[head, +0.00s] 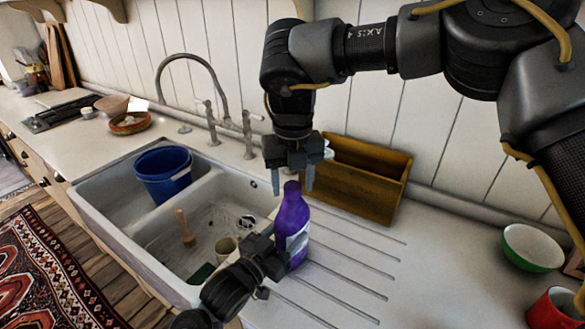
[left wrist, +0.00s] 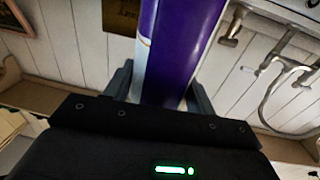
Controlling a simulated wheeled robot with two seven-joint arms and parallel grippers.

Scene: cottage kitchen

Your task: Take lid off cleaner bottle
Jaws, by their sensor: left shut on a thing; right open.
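The purple cleaner bottle (head: 291,222) stands upright on the grooved drainboard, just right of the sink. My left gripper (head: 281,258) is shut on the lower part of the bottle; in the left wrist view its fingers (left wrist: 162,88) sit on either side of the purple bottle body (left wrist: 178,50). My right gripper (head: 292,184) points down from above, open, with its fingertips about the bottle's top. Whether the right fingers touch the top is unclear.
A wooden box (head: 358,180) stands behind the bottle against the wall. A green bowl (head: 532,247) and red mug (head: 553,309) are at right. The drainboard right of the bottle is clear.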

